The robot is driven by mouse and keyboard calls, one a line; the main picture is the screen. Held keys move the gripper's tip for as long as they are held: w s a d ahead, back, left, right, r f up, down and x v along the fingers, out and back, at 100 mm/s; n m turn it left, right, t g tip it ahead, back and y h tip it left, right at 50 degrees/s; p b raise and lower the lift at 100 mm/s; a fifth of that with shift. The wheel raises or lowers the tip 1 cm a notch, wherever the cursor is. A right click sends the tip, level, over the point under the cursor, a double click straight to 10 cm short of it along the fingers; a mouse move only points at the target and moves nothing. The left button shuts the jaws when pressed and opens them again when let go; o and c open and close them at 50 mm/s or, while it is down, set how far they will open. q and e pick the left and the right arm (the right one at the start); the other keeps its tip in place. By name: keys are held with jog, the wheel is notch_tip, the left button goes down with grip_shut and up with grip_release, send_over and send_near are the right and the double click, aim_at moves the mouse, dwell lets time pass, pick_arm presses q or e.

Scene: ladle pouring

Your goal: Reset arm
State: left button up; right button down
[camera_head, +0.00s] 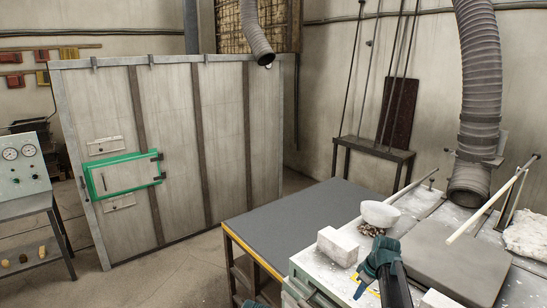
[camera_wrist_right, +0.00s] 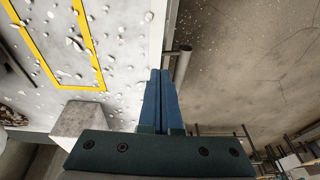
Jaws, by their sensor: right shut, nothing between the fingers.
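My right gripper (camera_head: 364,280) is at the lower right of the head view, over the near part of the white worktop. In the wrist view its two blue fingers (camera_wrist_right: 160,98) lie together with nothing between them. Only a small dark teal piece, probably my left gripper (camera_head: 254,303), shows at the bottom edge of the head view; its fingers cannot be made out.
A white block (camera_head: 338,247) and a white bowl (camera_head: 380,213) stand on the worktop (camera_head: 312,262) near my right gripper. A grey slab (camera_head: 455,262) lies to the right. A dark table (camera_head: 290,225) is clear. A ribbed hose (camera_head: 480,80) hangs at right.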

jog(key=s+a+f+m+g+h+b, duration=0.1)
jog(key=s+a+f+m+b, duration=0.1)
jog(key=s+a+f+b, duration=0.6)
jog(key=s+a+f+m+g+h+b, duration=0.1)
jog(key=s+a+f+h+b, duration=0.1)
jog(key=s+a+f+b, duration=0.7)
jog(key=s+a+f, duration=0.1)
jog(key=s+a, duration=0.4)
jog(key=s, duration=0.4)
jog(key=shift+f+m, duration=0.35)
jog(key=shift+m, duration=0.05)
